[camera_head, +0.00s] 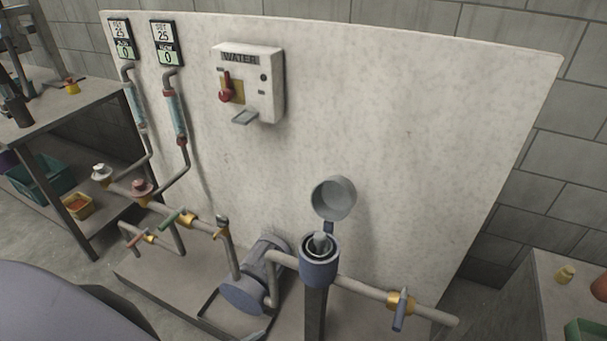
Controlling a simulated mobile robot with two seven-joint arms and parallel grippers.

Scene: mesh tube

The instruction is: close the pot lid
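The pot (319,268) is a blue-grey cup on top of a dark post, joined to the pipework at the lower middle of the head view. Its round grey lid (334,198) stands open, tilted up at the back of the rim. A light grey piece shows inside the pot's mouth. Neither gripper is in view.
A pale panel stands behind the pipes, with a WATER box (248,83) and two gauges (167,43). A blue-grey cylinder (254,280) is left of the pot. A pipe with a yellow valve (400,303) runs right. Tables stand at both sides.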

